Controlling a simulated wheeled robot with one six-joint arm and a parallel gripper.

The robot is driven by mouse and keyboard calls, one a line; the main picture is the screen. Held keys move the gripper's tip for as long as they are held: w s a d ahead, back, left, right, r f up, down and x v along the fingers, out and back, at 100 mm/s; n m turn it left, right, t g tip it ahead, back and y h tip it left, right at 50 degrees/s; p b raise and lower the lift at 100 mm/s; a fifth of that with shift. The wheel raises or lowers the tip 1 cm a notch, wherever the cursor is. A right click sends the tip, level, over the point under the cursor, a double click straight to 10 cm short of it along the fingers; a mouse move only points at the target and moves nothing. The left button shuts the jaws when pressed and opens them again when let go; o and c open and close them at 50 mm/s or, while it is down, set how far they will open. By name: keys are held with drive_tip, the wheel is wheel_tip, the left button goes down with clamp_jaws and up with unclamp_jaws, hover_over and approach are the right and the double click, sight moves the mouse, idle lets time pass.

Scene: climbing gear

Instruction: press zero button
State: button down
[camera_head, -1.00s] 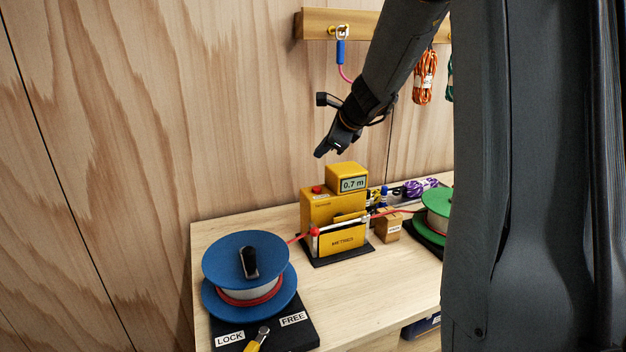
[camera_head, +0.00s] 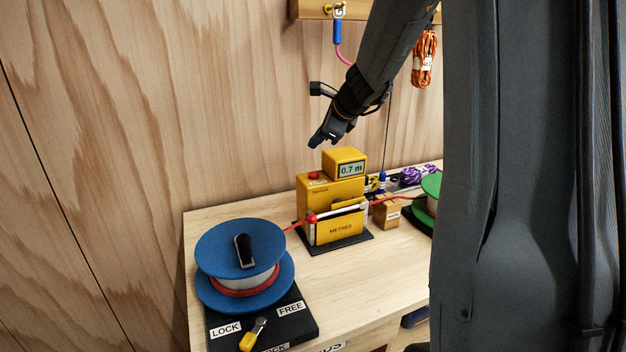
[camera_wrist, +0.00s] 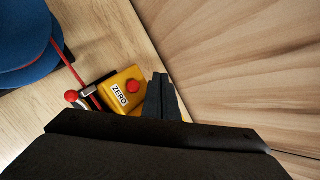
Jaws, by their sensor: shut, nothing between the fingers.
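The zero button is a red round button (camera_head: 313,175) on the top left of the yellow metre counter (camera_head: 312,200). The counter's display (camera_head: 351,169) reads 0.7 m. In the wrist view the red button (camera_wrist: 133,86) sits beside a white ZERO label (camera_wrist: 120,95). My gripper (camera_head: 315,143) is shut and empty, in the air above the counter and apart from the button. In the wrist view its fingertips (camera_wrist: 160,78) show just right of the button.
A blue reel (camera_head: 240,250) stands front left on a black LOCK/FREE base with a yellow-handled lever (camera_head: 252,335). A red rope (camera_head: 380,201) runs through the counter towards a green reel (camera_head: 431,187). A small cardboard box (camera_head: 386,213) stands right of the counter. The wooden wall is behind.

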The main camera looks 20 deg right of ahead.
sight(316, 176)
drive_tip(key=shift+f+b, duration=2.8)
drive_tip(key=shift+f, duration=0.4)
drive_tip(key=shift+f+b, duration=0.4)
drive_tip(key=shift+b, duration=0.05)
drive_tip(key=shift+f+b, duration=0.45)
drive_tip(key=shift+r, duration=0.1)
idle(0.4)
drive_tip(key=shift+r+p, duration=0.75)
drive_tip(key=shift+p, duration=0.1)
drive_tip(key=shift+r, duration=0.15)
wheel_tip(316, 176, up, 5)
drive_tip(key=p, duration=0.5)
